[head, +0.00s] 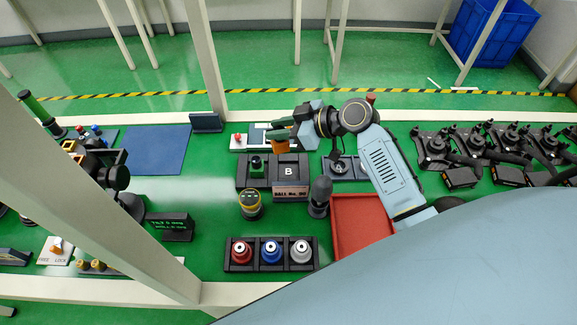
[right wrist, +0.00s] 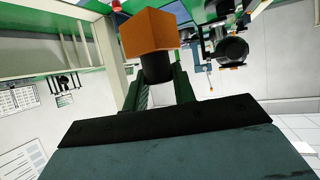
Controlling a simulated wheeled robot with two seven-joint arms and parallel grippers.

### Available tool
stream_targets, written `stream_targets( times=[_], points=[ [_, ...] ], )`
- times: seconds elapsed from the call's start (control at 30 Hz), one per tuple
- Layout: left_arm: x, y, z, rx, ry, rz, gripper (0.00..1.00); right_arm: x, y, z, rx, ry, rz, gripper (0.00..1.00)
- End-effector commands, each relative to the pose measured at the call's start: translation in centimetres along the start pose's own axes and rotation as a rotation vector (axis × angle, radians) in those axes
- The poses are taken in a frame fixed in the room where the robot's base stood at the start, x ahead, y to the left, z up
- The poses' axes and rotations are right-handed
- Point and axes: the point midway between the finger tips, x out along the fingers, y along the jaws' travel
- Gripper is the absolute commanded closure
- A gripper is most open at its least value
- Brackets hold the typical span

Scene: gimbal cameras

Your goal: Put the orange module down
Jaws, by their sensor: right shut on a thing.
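My right gripper (head: 281,131) is shut, with an orange module (head: 280,147) at its fingertips. In the right wrist view the module is an orange block (right wrist: 150,32) on a short dark cylinder (right wrist: 156,68), which sits between the two fingers. In the head view the module is just behind a dark rack (head: 268,180) and seems to be above the table; the exact height is unclear. I cannot make out my left gripper.
A red tray (head: 362,228) lies right of the rack. A yellow-topped cylinder (head: 250,203) and a dark rounded post (head: 319,195) stand in front of it. A holder with red, blue and white pieces (head: 271,266) is nearer. A slanted pale beam (head: 110,200) covers the left.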

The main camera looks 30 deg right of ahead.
Motion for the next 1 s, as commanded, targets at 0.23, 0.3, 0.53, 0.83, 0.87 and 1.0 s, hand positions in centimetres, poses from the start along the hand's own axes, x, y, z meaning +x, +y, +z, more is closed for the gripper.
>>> stream_targets(
  times=[0.23,0.3,0.53,0.83,0.87,1.0],
  points=[
    [1.7,-0.2,-0.5,-0.001,0.012,-0.003,0.25,0.3,3.1,3.2,-0.053,0.014,-0.113,0.99],
    [2.1,-0.2,-0.4,-0.002,0.011,-0.003,0.25,0.7,3.2,4.0,-0.057,0.015,-0.115,0.99],
    [2.5,-0.2,-0.1,-0.003,0.006,-0.003,0.25,2.3,3.1,7.2,-0.054,0.015,-0.117,0.99],
    [2.8,-0.1,0.1,-0.003,0.003,-0.003,0.25,3.9,3.1,10.4,-0.056,0.015,-0.116,0.99],
    [2.9,-0.1,0.1,-0.003,0.003,-0.003,0.25,4.1,3.1,10.8,-0.055,0.014,-0.116,0.99],
    [3.2,-0.1,0.2,-0.003,0.002,-0.002,0.25,5.1,3.2,12.6,-0.057,0.015,-0.115,0.99]
  ],
)
